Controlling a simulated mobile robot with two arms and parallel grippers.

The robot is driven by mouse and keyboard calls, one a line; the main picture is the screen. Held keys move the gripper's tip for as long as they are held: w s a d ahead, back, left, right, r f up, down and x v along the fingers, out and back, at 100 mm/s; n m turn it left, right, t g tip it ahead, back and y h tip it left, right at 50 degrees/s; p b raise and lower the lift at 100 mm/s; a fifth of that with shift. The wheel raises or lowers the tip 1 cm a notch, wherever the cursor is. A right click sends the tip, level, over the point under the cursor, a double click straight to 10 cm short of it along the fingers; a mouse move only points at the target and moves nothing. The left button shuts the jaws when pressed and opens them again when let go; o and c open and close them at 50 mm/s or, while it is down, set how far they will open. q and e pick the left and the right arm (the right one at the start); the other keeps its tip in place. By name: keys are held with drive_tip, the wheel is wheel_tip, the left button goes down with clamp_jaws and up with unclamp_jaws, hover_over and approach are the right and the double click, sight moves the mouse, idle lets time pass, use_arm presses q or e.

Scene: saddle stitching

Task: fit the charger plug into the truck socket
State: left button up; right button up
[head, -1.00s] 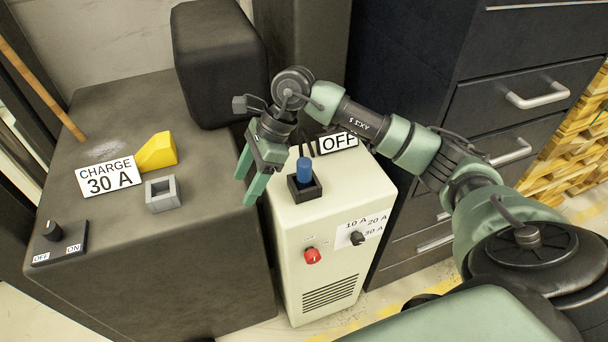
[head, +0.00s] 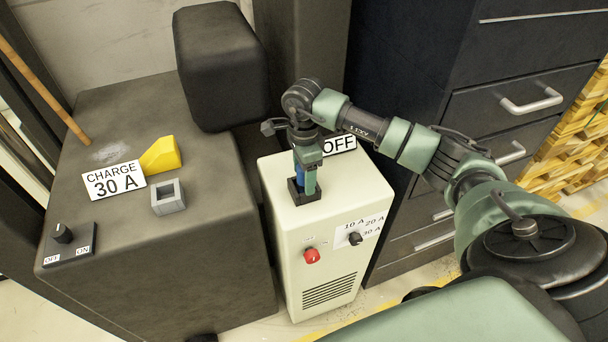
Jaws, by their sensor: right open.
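The blue charger plug (head: 299,178) stands upright in a black holder (head: 306,196) on top of the cream charger (head: 282,222). My right gripper (head: 306,182) points down at the plug, its green fingers open around or beside it; the near finger hides part of the plug. The grey square socket (head: 167,197) sits on the dark truck body (head: 205,215) to the left, and its opening is empty. My left gripper is not in view.
A yellow wedge (head: 161,155) and a "CHARGE 30 A" sign (head: 114,181) are beside the socket. An OFF/ON knob (head: 63,234) is at the truck's left edge. The charger has a red knob (head: 312,256) and a black dial (head: 355,239). Dark drawers (head: 490,130) stand right.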

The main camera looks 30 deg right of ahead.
drive_tip(key=c, duration=1.3)
clamp_jaws()
drive_tip(key=shift+r, duration=0.1)
